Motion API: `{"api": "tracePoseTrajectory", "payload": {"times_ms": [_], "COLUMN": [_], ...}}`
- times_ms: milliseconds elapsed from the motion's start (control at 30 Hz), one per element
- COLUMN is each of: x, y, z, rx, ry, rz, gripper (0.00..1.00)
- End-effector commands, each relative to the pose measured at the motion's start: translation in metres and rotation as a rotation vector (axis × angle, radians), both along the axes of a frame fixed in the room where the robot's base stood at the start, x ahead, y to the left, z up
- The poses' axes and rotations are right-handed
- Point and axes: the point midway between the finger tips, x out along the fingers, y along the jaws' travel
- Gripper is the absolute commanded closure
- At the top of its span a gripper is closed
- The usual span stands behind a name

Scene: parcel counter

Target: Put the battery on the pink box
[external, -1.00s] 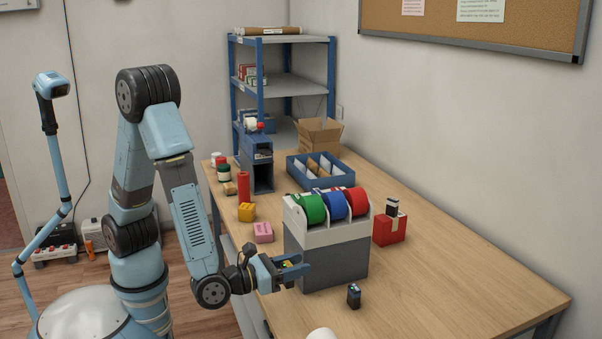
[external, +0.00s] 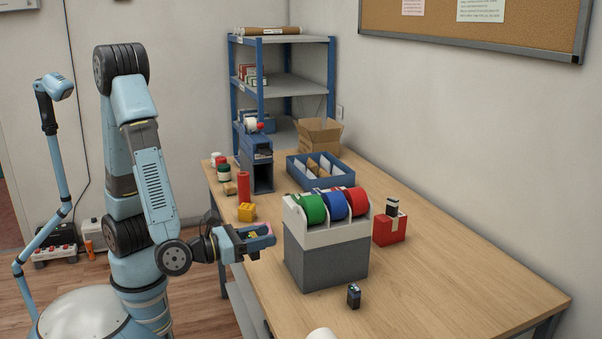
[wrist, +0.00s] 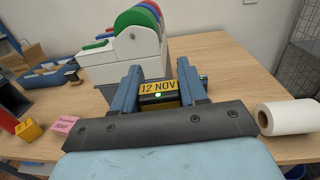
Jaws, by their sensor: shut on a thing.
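My gripper (external: 262,238) is shut on a dark block with a yellow label (wrist: 160,88) reading "12 NOV". The block sits between the fingers in the wrist view, above the counter. I cannot tell for sure whether it is the battery. The pink box (wrist: 65,124), marked soap, lies on the counter left of my gripper in the wrist view. In the external view my gripper mostly covers it. A small dark block with a bluish top (external: 354,296), which may be a battery, stands on the counter in front of the tape dispenser.
A grey and white tape dispenser (external: 326,262) with green, blue and red rolls stands beside my gripper. A yellow block (external: 246,212) is near the pink box. A red box (external: 389,231) with a black item on it stands right. A white roll (wrist: 290,115) lies near the edge.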

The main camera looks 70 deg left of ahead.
Motion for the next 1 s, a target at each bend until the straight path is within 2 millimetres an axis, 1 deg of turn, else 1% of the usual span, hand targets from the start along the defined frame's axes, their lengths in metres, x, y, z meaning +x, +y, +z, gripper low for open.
{"api": "tracePoseTrajectory", "payload": {"times_ms": [33, 100, 300, 467, 500, 667, 767, 867, 967, 1000], "x": [0.000, 0.000, 0.000, 0.000, 0.004, 0.027, 0.042, 0.059, 0.077, 0.083], "y": [0.000, 0.000, 0.000, 0.000, 0.004, 0.032, 0.053, 0.082, 0.118, 0.134], "z": [0.012, 0.027, 0.057, 0.078, 0.078, 0.077, 0.077, 0.076, 0.076, 0.076], "rx": [-0.009, -0.008, -0.004, -0.004, -0.002, -0.002, -0.003, -0.004, -0.005, -0.005], "ry": [-0.003, -0.004, -0.001, -0.001, 0.000, 0.001, 0.001, 0.001, 0.001, 0.001], "rz": [0.000, -0.001, 0.000, 0.000, 0.016, 0.113, 0.187, 0.280, 0.391, 0.440], "gripper": [0.91, 0.91, 0.91, 0.91, 0.91, 0.91, 0.91, 0.91, 0.91, 0.91]}}
